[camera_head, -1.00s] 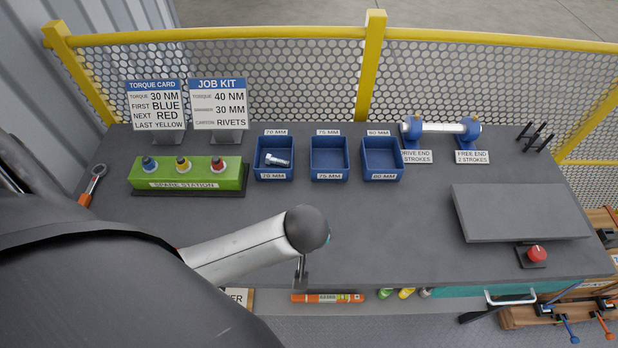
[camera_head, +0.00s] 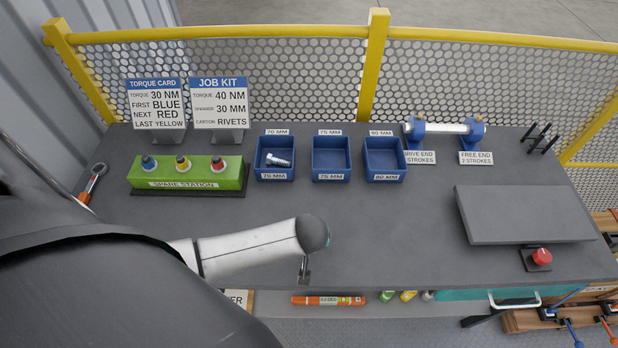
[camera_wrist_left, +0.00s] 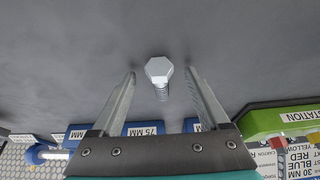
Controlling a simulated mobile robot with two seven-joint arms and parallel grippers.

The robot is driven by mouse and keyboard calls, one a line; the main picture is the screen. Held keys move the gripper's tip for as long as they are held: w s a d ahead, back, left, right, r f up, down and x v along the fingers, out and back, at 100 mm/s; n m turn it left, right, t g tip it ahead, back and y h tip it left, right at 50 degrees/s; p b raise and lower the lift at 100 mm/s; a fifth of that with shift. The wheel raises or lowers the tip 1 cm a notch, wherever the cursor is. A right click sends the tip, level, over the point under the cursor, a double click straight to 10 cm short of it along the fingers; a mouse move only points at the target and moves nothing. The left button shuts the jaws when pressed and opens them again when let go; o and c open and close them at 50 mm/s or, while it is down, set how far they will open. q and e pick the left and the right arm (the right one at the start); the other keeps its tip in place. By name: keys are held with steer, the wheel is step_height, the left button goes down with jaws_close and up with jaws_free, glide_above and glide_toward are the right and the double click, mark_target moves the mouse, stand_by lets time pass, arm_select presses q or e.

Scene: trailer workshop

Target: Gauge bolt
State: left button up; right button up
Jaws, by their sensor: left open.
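A silver hex bolt (camera_wrist_left: 158,69) shows in the left wrist view, its head toward the camera and its threaded shank behind. It lies between the two fingers of my open left gripper (camera_wrist_left: 160,76), with a visible gap on each side. I cannot tell whether it touches the bench. In the head view my left gripper (camera_head: 304,270) is mostly hidden below my wrist, over the front of the bench, and this bolt is hidden. Another silver bolt (camera_head: 278,159) lies in the blue 70 mm bin (camera_head: 275,175). The 75 mm bin (camera_head: 331,157) and 80 mm bin (camera_head: 384,158) look empty.
A green spare station (camera_head: 200,176) and two sign cards (camera_head: 155,105) stand at the back left. A roller (camera_head: 442,128) on blue supports stands at the back right. A grey raised panel (camera_head: 520,213) and red button (camera_head: 541,256) are at right. The middle bench is clear.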

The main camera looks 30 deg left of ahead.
arm_select(q)
steer(key=shift+f, duration=0.1)
jaws_close()
stand_by(0.7)
stand_by(0.7)
